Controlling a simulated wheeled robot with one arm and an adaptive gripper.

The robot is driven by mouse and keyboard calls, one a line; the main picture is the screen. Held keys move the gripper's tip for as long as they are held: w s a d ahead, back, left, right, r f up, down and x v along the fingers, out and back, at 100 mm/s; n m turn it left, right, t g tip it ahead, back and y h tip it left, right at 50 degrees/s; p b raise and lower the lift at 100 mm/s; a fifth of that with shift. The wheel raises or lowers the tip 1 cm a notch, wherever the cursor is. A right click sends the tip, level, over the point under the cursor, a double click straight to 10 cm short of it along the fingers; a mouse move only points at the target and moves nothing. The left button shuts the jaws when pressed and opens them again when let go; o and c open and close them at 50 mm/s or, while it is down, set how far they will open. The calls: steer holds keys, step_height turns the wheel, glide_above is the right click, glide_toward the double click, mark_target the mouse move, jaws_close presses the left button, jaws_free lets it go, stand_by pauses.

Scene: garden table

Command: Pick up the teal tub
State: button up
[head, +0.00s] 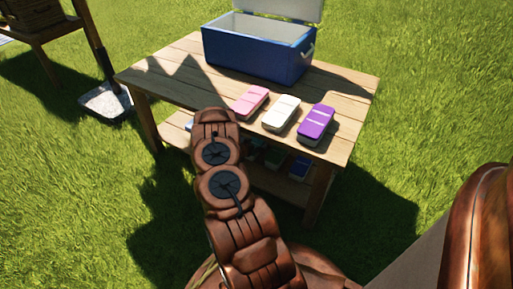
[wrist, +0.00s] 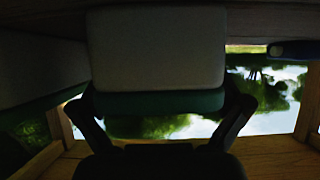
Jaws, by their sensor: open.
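A tub with a pale grey body and a dark teal-green lid, apparently the teal tub (wrist: 155,60), fills the middle of the wrist view, which looks upside down. It stands on the lower shelf of the wooden table, in deep shade. My gripper (wrist: 163,104) is open, with one dark finger at each side of the tub near its lid. I cannot tell whether the fingers touch it. In the head view my arm reaches under the tabletop and hides the gripper.
Another green-lidded tub (wrist: 40,70) stands close at the left in the wrist view; a small blue thing (wrist: 290,49) is at the right. The wooden tabletop (head: 165,82) holds a blue cooler (head: 255,52) and pink (head: 251,101), white (head: 281,112) and purple (head: 315,122) tubs.

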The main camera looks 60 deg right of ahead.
steer(key=c, duration=1.5)
